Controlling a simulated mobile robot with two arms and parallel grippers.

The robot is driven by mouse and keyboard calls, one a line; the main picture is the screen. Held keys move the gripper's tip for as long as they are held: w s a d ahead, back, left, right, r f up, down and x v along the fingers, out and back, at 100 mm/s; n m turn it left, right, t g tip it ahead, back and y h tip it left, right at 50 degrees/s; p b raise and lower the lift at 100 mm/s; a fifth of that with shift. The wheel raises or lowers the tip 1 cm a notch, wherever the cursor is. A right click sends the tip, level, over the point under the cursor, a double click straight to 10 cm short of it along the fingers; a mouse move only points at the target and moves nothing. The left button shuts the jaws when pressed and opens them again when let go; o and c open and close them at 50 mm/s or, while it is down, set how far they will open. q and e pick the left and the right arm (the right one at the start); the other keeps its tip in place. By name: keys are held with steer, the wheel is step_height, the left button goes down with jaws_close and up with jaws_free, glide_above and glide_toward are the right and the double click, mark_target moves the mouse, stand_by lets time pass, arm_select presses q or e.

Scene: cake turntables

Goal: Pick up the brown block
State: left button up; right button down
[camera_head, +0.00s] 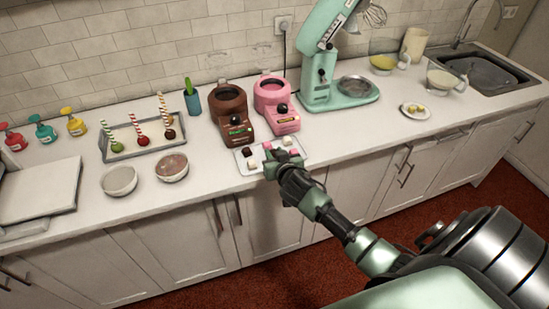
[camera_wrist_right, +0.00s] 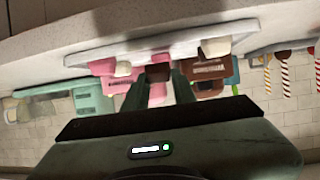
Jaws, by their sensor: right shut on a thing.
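In the head view a small white tray (camera_head: 262,168) on the counter holds small white, pink and brown blocks. One brown block (camera_head: 247,152) sits at its left side, beside a white block (camera_head: 252,163). My right gripper (camera_head: 269,153) reaches over the middle of the tray and hides part of it. In the right wrist view, which is upside down, a dark brown block (camera_wrist_right: 158,72) is between the two fingers of my right gripper (camera_wrist_right: 160,85), which is shut on it. The block appears close to the tray; whether it touches is unclear. My left gripper is out of view.
A brown melting pot (camera_head: 231,115) and a pink one (camera_head: 276,105) stand just behind the tray. A mint stand mixer (camera_head: 325,75) is to the right. A rack of striped sticks (camera_head: 140,147) and two bowls (camera_head: 120,180) are to the left. Counter right of the tray is clear.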

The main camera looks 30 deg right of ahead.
step_height(320, 180, up, 18)
steer(key=b, duration=0.1)
steer(key=shift+b, duration=0.3)
steer(key=shift+a, duration=0.1)
